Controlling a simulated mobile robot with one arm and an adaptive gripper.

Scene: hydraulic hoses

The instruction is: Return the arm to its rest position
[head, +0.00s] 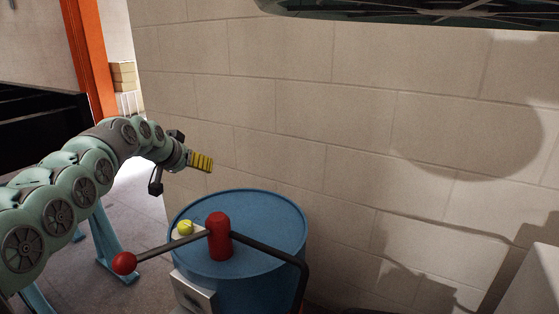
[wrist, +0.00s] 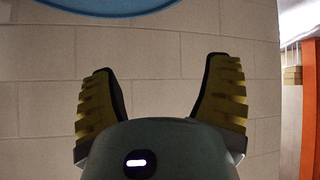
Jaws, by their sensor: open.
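My gripper (head: 202,161) is at the end of my green arm, which reaches in from the left in the head view. It is in the air in front of the block wall, above and behind the left side of the blue drum. In the wrist view my gripper (wrist: 160,66) shows two yellow ribbed fingers spread apart. Nothing is between them, only the block wall behind.
The blue drum (head: 275,218) carries a red cylinder (head: 219,237) with a dark bar, a red ball (head: 124,263) and a yellow-green ball (head: 185,227). The block wall (head: 300,110) stands close behind. An orange post (head: 88,55) and stacked boxes (head: 123,75) are at left.

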